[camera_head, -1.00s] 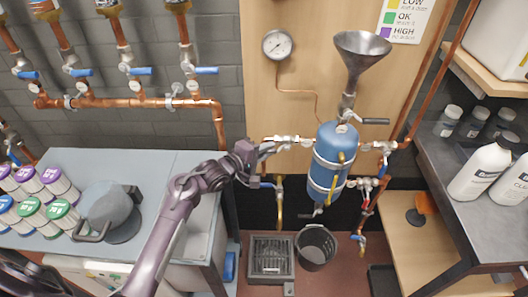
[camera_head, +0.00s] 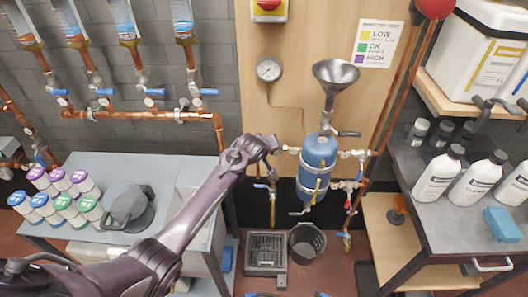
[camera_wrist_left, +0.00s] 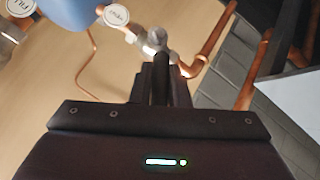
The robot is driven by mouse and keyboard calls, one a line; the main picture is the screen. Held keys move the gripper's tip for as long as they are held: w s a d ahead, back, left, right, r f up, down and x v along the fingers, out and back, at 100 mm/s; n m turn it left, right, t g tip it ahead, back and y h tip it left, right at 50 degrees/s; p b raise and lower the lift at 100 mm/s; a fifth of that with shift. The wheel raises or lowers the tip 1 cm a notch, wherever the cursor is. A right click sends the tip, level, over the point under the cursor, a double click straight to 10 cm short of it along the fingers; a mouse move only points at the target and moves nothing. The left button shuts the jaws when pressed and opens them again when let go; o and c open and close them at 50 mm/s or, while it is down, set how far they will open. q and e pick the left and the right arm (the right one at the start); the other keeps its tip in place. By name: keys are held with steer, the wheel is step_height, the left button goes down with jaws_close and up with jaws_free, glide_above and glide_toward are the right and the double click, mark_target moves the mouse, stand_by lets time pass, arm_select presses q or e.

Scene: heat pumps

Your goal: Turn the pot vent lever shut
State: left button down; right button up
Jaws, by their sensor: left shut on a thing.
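The blue pot (camera_head: 320,152) stands strapped upright on the wooden panel, with a metal funnel (camera_head: 335,75) above it. My left gripper (camera_head: 274,147) is at the small valve on the pot's left side. In the left wrist view its fingers (camera_wrist_left: 160,88) are shut on a thin dark lever (camera_wrist_left: 160,66), which joins a grey metal valve (camera_wrist_left: 158,42). A round tag (camera_wrist_left: 117,14) hangs beside the valve; its lettering is too small to read surely. The fingers hide most of the lever, so its exact angle is unclear. My right gripper is not in view.
Another dark lever (camera_head: 347,133) is below the funnel. A gauge (camera_head: 269,69) is on the panel. Copper pipes (camera_head: 150,115) and valves line the wall. A bucket (camera_head: 307,243) and floor drain (camera_head: 266,252) lie below. White bottles (camera_head: 438,175) stand on the right bench.

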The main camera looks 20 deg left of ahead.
arm_select(q)
steer(key=shift+w+d+r+m+g+y, duration=0.1)
steer(key=shift+d+r+m+g+y, duration=0.15)
steer(key=shift+d+y, duration=0.2)
steer(key=shift+w+d+m+g+y, duration=0.15)
steer(key=shift+d+m+y, duration=0.2)
steer(key=shift+y, duration=0.2)
steer(key=shift+w+d+r+m+g+y, duration=0.15)
steer(key=shift+d+m+y, duration=0.2)
steer(key=shift+y, duration=0.3)
steer(key=shift+d+f+m+g+y, duration=0.15)
steer(key=shift+d+m+y, duration=0.15)
steer(key=shift+y, duration=0.35)
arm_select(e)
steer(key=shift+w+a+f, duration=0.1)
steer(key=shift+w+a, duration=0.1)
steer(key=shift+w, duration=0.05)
arm_select(q)
steer(key=c, duration=1.4)
jaws_free()
steer(key=shift+d, duration=0.1)
steer(key=shift+r, duration=0.1)
